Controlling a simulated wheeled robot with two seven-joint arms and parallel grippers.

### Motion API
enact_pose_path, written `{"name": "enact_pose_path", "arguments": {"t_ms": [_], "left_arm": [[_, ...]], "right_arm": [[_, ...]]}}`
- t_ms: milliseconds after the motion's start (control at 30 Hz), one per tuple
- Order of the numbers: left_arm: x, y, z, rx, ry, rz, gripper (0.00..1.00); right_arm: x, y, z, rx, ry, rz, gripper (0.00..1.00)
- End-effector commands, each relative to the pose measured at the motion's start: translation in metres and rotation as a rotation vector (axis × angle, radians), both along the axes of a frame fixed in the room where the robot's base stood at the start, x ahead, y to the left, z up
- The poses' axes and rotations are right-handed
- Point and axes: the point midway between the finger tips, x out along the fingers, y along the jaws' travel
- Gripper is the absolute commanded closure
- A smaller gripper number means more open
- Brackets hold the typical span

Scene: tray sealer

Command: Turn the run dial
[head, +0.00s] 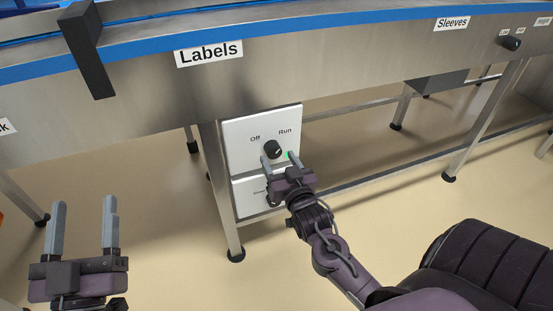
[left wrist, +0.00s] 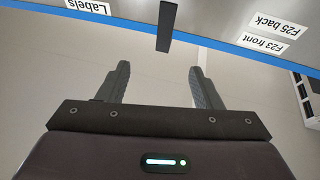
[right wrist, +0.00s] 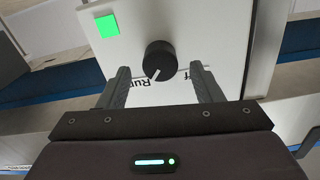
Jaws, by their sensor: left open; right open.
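The run dial (head: 273,148) is a round black knob on a white panel (head: 245,135) marked Off and Run. In the right wrist view the dial (right wrist: 161,58) shows a white pointer line, tilted towards the Run label. A green square light (right wrist: 107,26) is on the same panel. My right gripper (head: 279,157) is open just in front of the panel. Its fingers stand on either side of the dial in the right wrist view, with gaps showing, and hide part of the labels. My left gripper (head: 85,203) is open and empty, low at the left, away from the panel.
A lower white panel (head: 246,196) with another knob sits beneath, partly hidden by my right gripper. A steel conveyor frame (head: 330,75) with a blue edge runs above. A black bracket (head: 90,50) hangs at upper left. Table legs (head: 222,190) stand beside the panel.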

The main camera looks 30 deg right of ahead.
Motion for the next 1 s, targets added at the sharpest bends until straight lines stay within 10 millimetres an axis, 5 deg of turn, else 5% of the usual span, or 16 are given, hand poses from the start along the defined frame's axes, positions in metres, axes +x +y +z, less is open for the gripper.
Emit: {"name": "enact_pose_path", "arguments": {"t_ms": [233,600,933,1000], "left_arm": [[-0.009,0.005,0.027,-0.052,-0.129,0.003,0.41],[-0.01,0.006,0.032,-0.06,-0.149,0.003,0.41],[-0.01,0.006,0.032,-0.06,-0.148,0.004,0.41],[-0.01,0.006,0.032,-0.06,-0.148,0.004,0.41]], "right_arm": [[0.016,-0.004,0.0,-0.001,0.0,0.001,0.41],[0.018,-0.004,0.0,-0.001,0.002,0.0,0.42],[0.018,-0.004,0.0,-0.001,0.002,0.0,0.85],[0.018,-0.004,0.0,-0.001,0.002,0.0,0.85]]}}
